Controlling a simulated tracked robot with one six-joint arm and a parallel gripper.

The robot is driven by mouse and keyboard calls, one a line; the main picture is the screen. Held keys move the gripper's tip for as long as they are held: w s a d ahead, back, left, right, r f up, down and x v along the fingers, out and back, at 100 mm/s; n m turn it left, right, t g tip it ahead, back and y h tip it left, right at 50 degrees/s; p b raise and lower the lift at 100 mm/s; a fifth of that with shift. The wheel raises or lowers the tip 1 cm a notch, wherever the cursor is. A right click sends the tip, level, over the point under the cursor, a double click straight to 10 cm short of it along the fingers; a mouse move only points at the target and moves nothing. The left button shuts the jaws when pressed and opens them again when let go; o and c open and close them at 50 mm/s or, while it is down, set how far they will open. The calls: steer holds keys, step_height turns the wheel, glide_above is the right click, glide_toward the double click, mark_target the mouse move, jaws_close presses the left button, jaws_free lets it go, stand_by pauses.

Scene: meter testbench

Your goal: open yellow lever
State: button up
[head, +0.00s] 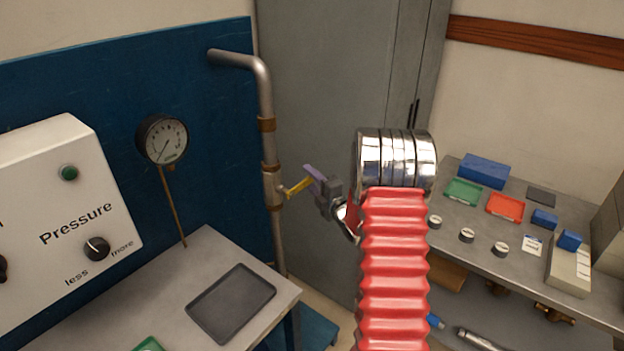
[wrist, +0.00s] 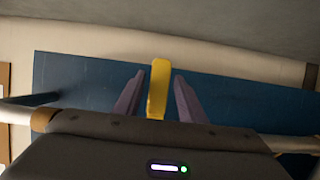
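The yellow lever (head: 297,188) sticks out to the right from a valve on the vertical metal pipe (head: 266,150). My gripper (head: 311,174), with purple fingers, is at the lever's outer end. In the wrist view the yellow lever (wrist: 158,88) stands between the two purple fingers of my gripper (wrist: 160,76). The fingers are apart, with a narrow gap showing on each side of the lever. In the head view the fingers cover part of the lever's end.
A pressure gauge (head: 162,139) and a white control box (head: 62,215) are left of the pipe. A table with a dark tray (head: 231,303) is below. A grey cabinet (head: 325,80) stands behind my arm. A bench (head: 465,270) with several small items is at right.

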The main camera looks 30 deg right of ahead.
steer(key=shift+f, duration=0.1)
jaws_close()
steer(key=shift+d, duration=0.15)
stand_by(0.3)
steer(key=shift+s+d, duration=0.1)
steer(key=shift+d, duration=0.1)
